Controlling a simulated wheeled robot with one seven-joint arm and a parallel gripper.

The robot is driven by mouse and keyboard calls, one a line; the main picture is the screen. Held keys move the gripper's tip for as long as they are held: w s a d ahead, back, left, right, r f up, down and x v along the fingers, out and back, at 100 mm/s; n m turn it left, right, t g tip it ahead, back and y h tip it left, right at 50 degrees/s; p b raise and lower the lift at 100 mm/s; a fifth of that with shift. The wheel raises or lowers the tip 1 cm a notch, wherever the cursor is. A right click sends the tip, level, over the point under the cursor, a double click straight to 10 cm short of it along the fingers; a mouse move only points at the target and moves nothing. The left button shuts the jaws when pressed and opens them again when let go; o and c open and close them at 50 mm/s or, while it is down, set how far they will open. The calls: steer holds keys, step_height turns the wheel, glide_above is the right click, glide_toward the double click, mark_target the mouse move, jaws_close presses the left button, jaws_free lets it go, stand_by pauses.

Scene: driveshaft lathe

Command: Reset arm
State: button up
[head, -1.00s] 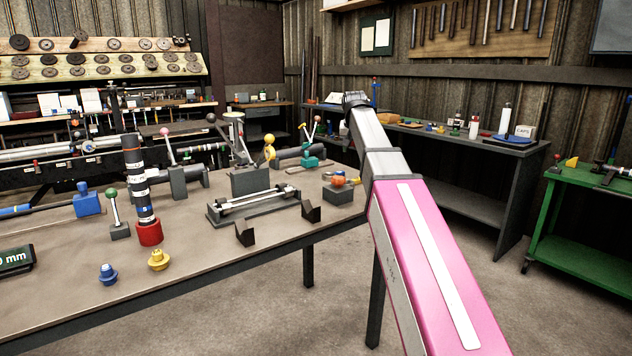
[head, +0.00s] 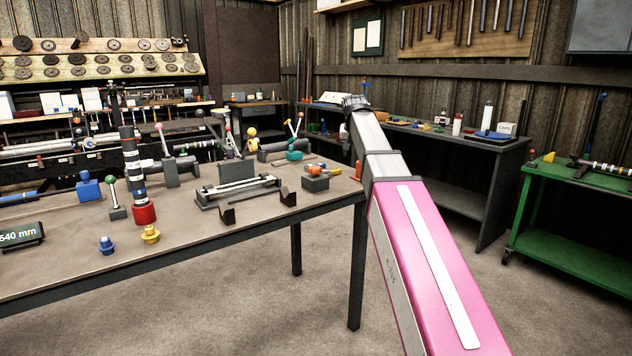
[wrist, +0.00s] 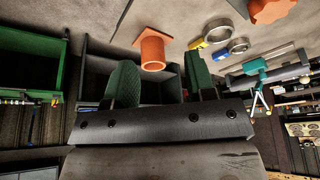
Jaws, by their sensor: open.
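My pink and grey arm reaches up and away from the lower right in the head view, past the right end of the workbench (head: 80,262). Its far end shows there, but the gripper fingers cannot be made out. In the wrist view, which looks upside down, the two green-padded fingers of my gripper (wrist: 160,82) stand wide apart with nothing between them. An orange flanged piece (wrist: 152,50) appears beyond the gap, apart from the fingers. It also shows in the head view (head: 358,171), by the bench's right end, partly hidden by my arm.
The bench holds a dark striped shaft in a red base (head: 145,214), a yellow part (head: 150,234), a blue part (head: 106,246) and a cradle with a rod (head: 240,190). A green cart (head: 560,185) stands at right. A dark side bench (head: 480,150) stands behind. Open floor lies between.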

steer(key=s+d+f+g, duration=0.1)
steer(key=s+f, duration=0.3)
steer(key=f, duration=0.5)
steer(key=s+d+f+n, duration=0.1)
steer(key=s+f, duration=0.2)
steer(key=f, duration=0.6)
steer(key=s+d+f+g, duration=0.1)
steer(key=s+f, duration=0.3)
steer(key=f, duration=0.5)
steer(key=s+d+f+g, duration=0.2)
steer(key=s+f, duration=1.6)
steer(key=f, duration=0.1)
steer(key=shift+s+d+n+y, duration=0.3)
steer(key=shift+n, duration=0.1)
